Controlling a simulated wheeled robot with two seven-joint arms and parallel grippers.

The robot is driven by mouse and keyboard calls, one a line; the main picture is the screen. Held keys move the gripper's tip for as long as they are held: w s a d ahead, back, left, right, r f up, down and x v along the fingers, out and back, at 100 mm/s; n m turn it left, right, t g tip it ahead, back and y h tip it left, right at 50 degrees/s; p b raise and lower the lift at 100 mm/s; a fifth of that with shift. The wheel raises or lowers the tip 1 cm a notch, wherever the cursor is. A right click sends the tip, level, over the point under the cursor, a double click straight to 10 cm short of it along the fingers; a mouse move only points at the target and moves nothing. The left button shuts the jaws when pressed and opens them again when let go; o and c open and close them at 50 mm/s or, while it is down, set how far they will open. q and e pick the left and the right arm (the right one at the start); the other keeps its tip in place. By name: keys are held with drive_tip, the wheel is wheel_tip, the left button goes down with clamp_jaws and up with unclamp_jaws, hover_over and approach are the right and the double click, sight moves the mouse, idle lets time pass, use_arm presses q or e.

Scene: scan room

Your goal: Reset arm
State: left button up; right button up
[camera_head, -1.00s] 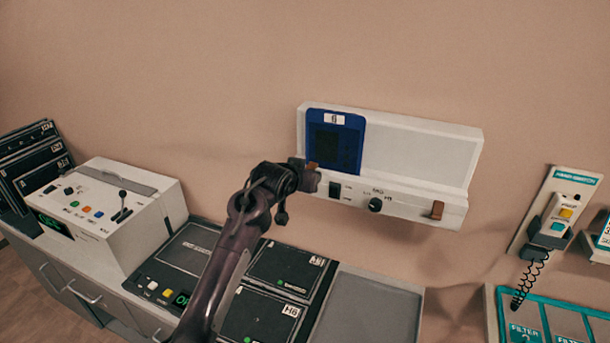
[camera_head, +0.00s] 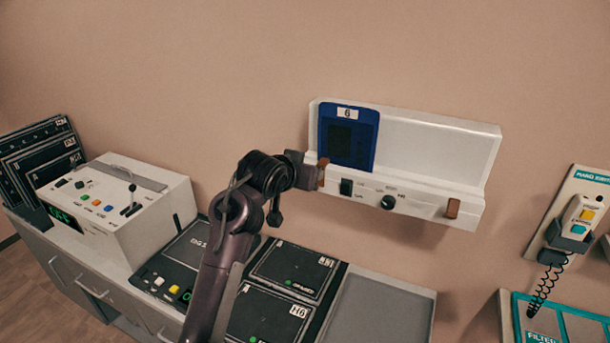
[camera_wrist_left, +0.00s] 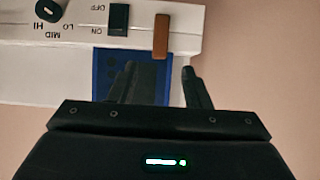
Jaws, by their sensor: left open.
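My left arm rises from the bottom of the head view. Its gripper (camera_head: 306,170) is at the left end of the white wall unit (camera_head: 430,150), beside the left brown tab (camera_head: 322,172). In the left wrist view the two dark fingers (camera_wrist_left: 160,85) stand apart, with nothing held between them. The blue numbered device (camera_head: 347,137) rests upright in the left part of the unit. Part of it shows behind the fingers in the left wrist view (camera_wrist_left: 105,70). My right gripper is not in view.
The unit's front has a black switch (camera_head: 346,187), a knob (camera_head: 388,203) and a right brown tab (camera_head: 452,208). A white lever console (camera_head: 120,205) and dark cassettes (camera_head: 295,270) are on the counter. A corded handset (camera_head: 575,222) hangs at right. The wall above is clear.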

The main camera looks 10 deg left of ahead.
use_arm(q)
drive_tip(key=s+a+f+g+y, duration=0.1)
drive_tip(key=s+a+f, duration=0.2)
drive_tip(key=s+f, duration=0.3)
drive_tip(key=s+a+f+n+g+y, duration=0.1)
drive_tip(key=s+a+f+g, duration=0.1)
drive_tip(key=s+f, duration=0.35)
drive_tip(key=s+a+f+g+y, duration=0.1)
drive_tip(key=s+a+f, duration=0.2)
drive_tip(key=s+f, duration=0.25)
drive_tip(key=s+a+f+g, duration=0.2)
drive_tip(key=s+f, duration=0.1)
drive_tip(key=s, duration=0.7)
drive_tip(key=s+a+f+g, duration=0.2)
drive_tip(key=s, duration=0.8)
wheel_tip(320, 180, down, 35)
drive_tip(key=s+g+b, duration=0.2)
drive_tip(key=b, duration=0.3)
drive_tip(key=s+a+f+b, duration=0.1)
drive_tip(key=s+f+b, duration=0.1)
drive_tip(key=s+f, duration=0.8)
drive_tip(key=s+a+f+b, duration=0.2)
drive_tip(key=s+f, duration=0.7)
drive_tip(key=f, duration=0.3)
drive_tip(key=shift+s+a+f+g+y, duration=0.25)
drive_tip(key=shift+s+f+g+y, duration=0.05)
drive_tip(key=shift+s+g+y, duration=0.1)
